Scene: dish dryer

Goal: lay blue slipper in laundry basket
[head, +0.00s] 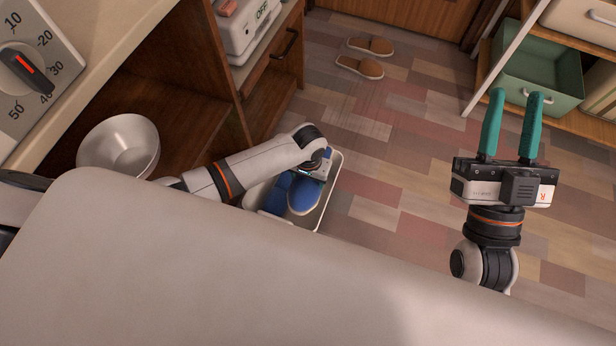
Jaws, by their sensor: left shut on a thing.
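A white, tub-like laundry basket (336,170) stands on the floor, partly hidden by my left arm and my own body. Two blue slipper shapes show inside its outline: one blue slipper (304,198) with a pale edge at the right, and another blue slipper (279,193) at the left. My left gripper (316,174) reaches down over the basket and is shut on the right blue slipper; its fingertips are mostly hidden. I cannot tell whether that slipper touches the bottom. My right gripper (515,97) is open and empty, with teal fingers pointing up.
Two brown slippers (365,57) lie on the tiled floor at the back. A wooden cabinet (270,80) and a white bowl (120,146) are at the left. A shelf with a green bin (540,75) stands at the right. The middle floor is clear.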

